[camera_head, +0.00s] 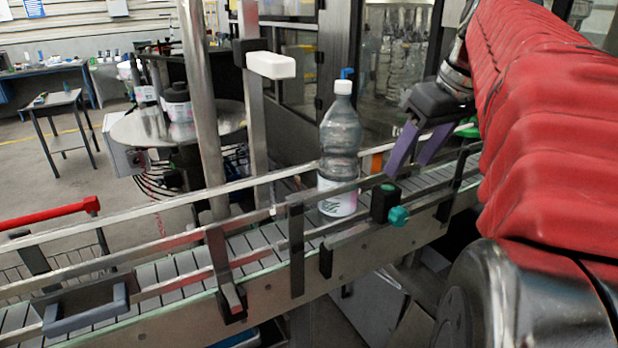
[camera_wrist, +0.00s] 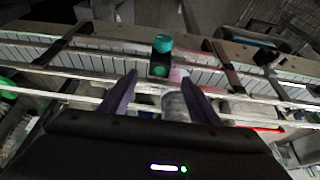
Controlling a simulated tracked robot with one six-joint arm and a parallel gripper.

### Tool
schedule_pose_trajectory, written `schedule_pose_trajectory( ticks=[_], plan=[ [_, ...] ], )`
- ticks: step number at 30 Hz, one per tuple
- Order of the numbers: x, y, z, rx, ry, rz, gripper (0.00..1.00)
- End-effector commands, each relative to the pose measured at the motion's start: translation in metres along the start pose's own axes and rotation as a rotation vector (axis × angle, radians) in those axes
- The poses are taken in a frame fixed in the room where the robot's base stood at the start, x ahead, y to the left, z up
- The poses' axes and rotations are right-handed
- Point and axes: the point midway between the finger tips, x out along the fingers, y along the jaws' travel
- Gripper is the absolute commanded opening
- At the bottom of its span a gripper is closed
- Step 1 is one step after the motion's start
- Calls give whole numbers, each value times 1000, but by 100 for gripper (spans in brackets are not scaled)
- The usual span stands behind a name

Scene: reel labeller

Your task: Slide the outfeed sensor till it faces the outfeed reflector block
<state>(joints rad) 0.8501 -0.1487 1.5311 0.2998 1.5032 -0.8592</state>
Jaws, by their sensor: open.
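The outfeed sensor appears to be the small black block (camera_head: 381,203) with a teal knob, on the near side rail of the conveyor. In the wrist view the black block (camera_wrist: 158,66) and its teal knob show just beyond the fingertips. My gripper (camera_head: 408,168), with two purple fingers, is open and empty, above and slightly right of the block. In the wrist view my gripper (camera_wrist: 158,74) points toward it; contact cannot be told.
A clear bottle (camera_head: 340,135) with a white cap stands on the conveyor (camera_head: 180,268), left of the sensor. Steel guard rails (camera_head: 150,235) run along both sides. A white box (camera_head: 271,65) sits on a post behind. A round table (camera_head: 140,125) stands at back left.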

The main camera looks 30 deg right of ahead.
Motion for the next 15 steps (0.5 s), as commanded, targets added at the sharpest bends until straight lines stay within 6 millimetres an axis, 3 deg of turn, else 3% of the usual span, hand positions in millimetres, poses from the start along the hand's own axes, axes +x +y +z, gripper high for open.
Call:
schedule_pose_trajectory(
  ticks=[15],
  plan=[
    [79, -1, 1, 0, -2, -2, 56]
  ],
)
